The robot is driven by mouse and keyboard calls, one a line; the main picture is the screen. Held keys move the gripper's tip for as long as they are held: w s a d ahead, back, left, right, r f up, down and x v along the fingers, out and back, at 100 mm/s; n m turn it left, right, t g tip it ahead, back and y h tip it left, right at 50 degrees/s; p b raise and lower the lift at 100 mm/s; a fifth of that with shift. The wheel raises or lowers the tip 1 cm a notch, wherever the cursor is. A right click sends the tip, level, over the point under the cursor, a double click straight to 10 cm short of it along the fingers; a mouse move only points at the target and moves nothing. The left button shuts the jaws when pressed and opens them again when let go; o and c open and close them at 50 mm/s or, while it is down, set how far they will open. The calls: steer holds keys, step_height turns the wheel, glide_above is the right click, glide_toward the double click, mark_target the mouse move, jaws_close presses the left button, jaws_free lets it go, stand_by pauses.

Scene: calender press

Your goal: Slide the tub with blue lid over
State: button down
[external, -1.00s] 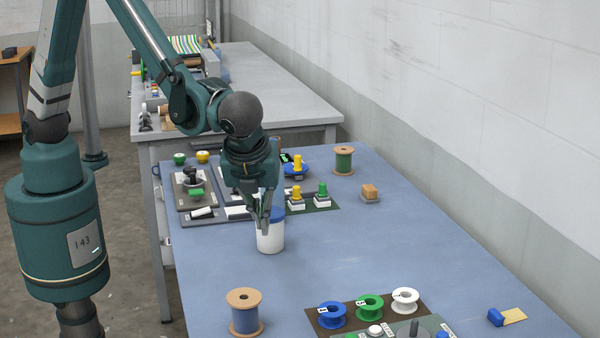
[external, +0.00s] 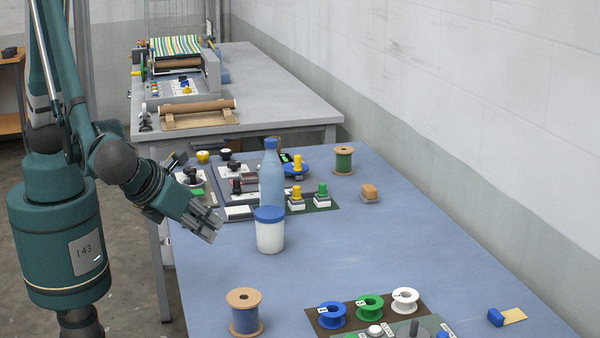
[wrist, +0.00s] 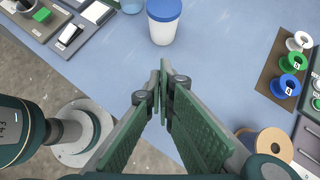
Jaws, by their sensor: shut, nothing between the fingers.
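The tub with blue lid (external: 269,236) stands upright on the blue table, a white body under a blue lid. It also shows near the top of the wrist view (wrist: 163,28). My gripper (external: 216,236) is shut and empty, low over the table's left edge, to the left of the tub and apart from it. In the wrist view its fingertips (wrist: 160,80) are together, with a strip of bare table between them and the tub.
A blue bottle (external: 271,175) stands just behind the tub. Control panels (external: 240,212) with knobs lie behind it. A wooden spool (external: 244,312) stands in front, and colored spools (external: 369,308) at front right. The table right of the tub is clear.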

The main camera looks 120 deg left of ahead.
mark_target(259, 228)
steer(key=shift+a, duration=0.1)
steer(key=b+x, duration=0.1)
steer(key=x, duration=0.8)
steer(key=shift+a+f, duration=0.25)
steer(key=shift+f, duration=0.1)
steer(key=shift+w+a, duration=0.15)
steer(key=shift+a, duration=0.8)
steer(key=shift+w+a+b, duration=0.25)
steer(key=shift+a+b, duration=0.05)
steer(key=shift+a, duration=0.75)
steer(key=shift+a, duration=0.1)
steer(key=shift+w+a+b, duration=0.25)
steer(key=shift+a+b, duration=0.1)
steer(key=shift+a, duration=0.8)
steer(key=shift+w+a+b, duration=0.25)
steer(key=shift+a+b, duration=0.05)
steer(key=shift+a, duration=0.9)
